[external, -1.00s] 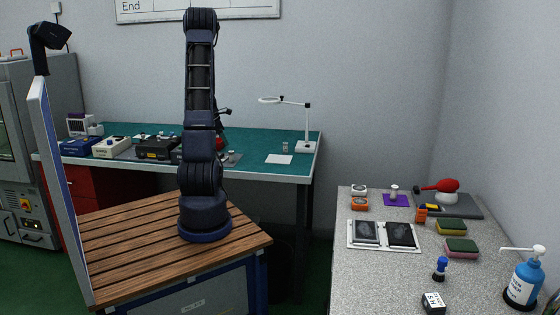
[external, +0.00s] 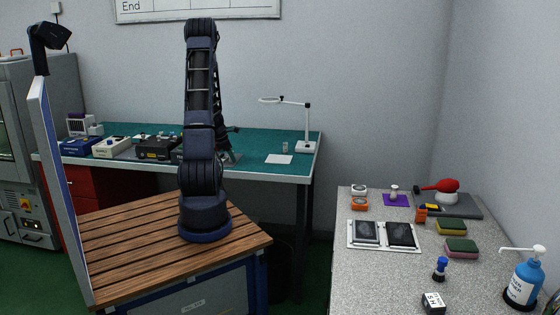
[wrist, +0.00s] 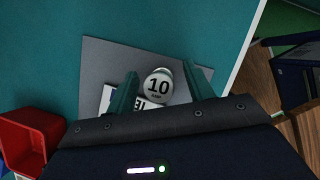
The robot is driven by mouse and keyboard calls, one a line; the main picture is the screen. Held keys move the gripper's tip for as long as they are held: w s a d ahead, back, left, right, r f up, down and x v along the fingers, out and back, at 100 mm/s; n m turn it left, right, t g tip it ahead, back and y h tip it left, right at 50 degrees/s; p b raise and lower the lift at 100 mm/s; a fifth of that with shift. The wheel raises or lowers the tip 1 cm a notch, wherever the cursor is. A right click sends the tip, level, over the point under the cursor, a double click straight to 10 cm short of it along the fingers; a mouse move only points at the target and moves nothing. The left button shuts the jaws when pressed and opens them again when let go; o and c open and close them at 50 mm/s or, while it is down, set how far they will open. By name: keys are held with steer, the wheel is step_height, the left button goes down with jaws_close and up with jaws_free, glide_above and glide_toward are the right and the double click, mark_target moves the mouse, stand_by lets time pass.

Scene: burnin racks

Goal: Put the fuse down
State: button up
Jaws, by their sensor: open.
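The fuse is a pale cylinder with a round cap marked 10 (wrist: 157,88), seen from above in the wrist view. It appears to stand on a grey mat (wrist: 105,58) on the green bench. My gripper (wrist: 160,72) is open, with one finger on each side of the fuse and visible gaps between. A white label plate (wrist: 112,97) with dark letters lies beside the fuse, partly hidden by my left finger. In the external view my arm covers most of this spot, and the fuse cannot be made out there.
A red bin (wrist: 28,135) is at lower left in the wrist view. Several instrument boxes (external: 157,148) line the bench's left part. A magnifier lamp (external: 306,130) and white paper (external: 279,159) are at its right. A speckled counter (external: 360,270) stands separately at right.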

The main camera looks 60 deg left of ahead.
jaws_close()
steer(key=shift+r, duration=0.15)
